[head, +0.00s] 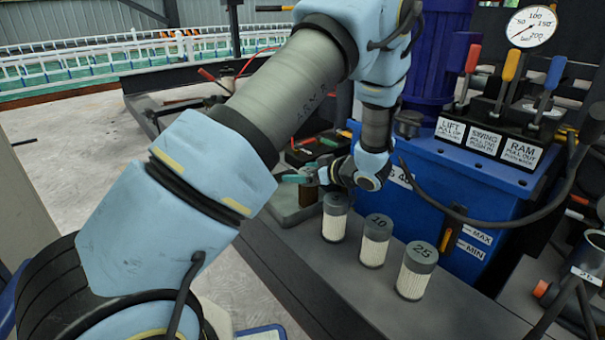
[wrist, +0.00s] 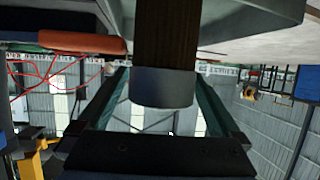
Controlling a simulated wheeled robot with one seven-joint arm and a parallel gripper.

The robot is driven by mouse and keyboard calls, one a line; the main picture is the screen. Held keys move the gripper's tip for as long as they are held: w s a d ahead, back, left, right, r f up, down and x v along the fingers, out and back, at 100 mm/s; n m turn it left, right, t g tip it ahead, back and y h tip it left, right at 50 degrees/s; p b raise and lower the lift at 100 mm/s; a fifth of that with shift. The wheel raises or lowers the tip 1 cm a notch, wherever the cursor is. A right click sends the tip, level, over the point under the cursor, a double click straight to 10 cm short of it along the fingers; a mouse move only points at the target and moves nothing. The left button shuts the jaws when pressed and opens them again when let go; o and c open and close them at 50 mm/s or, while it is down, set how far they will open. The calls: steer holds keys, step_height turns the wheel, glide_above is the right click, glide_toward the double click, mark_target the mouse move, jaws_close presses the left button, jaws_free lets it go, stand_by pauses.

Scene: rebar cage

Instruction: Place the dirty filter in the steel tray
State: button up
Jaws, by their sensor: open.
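The dirty filter, a brown cylinder (head: 307,195) with a dark grey end cap (wrist: 163,87), appears to stand upright in the steel tray, partly hidden by my gripper in the head view. The shallow grey steel tray (head: 284,212) is on the bench left of the clean filters; its edge also shows at the top of the upside-down wrist view (wrist: 262,14). My gripper (head: 303,177) is just above the tray. Its teal fingers lie either side of the filter's cap in the wrist view (wrist: 163,78), open, with narrow gaps beside the cap.
Three pale filters with grey caps, marked 5 or similar (head: 335,220), 10 (head: 375,243) and 25 (head: 416,273), stand in a row to the right. Behind them is a blue tank (head: 455,190) with levers and a gauge (head: 531,27). A black hose hangs before the tank.

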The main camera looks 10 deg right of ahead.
steer(key=p+v, duration=0.4)
steer(key=v, duration=0.8)
steer(key=w+a+r+h, duration=0.1)
steer(key=w, duration=0.2)
steer(key=w+a+r+m+h, duration=0.1)
steer(key=w+r+h, duration=0.1)
steer(key=w, duration=0.1)
steer(key=w+a+r+m+h, duration=0.1)
steer(key=w+a+h, duration=0.1)
steer(key=w, duration=0.2)
steer(key=shift+r+g, duration=0.3)
steer(key=s+a+r+m+g+h, duration=0.1)
steer(key=s+a+m+g, duration=0.2)
steer(key=s+a, duration=0.6)
steer(key=s+a+r+m+g+h, duration=0.1)
steer(key=s+a+g, duration=0.5)
steer(key=a, duration=1.1)
steer(key=s+r+m, duration=0.1)
steer(key=s, duration=0.3)
steer(key=shift+a+m+h, duration=0.3)
steer(key=shift+a+m, duration=0.05)
steer(key=shift+m, duration=0.05)
steer(key=shift+s, duration=0.15)
step_height(320, 180, up, 39)
steer(key=p, duration=3.9)
steer(key=shift+r, duration=0.25)
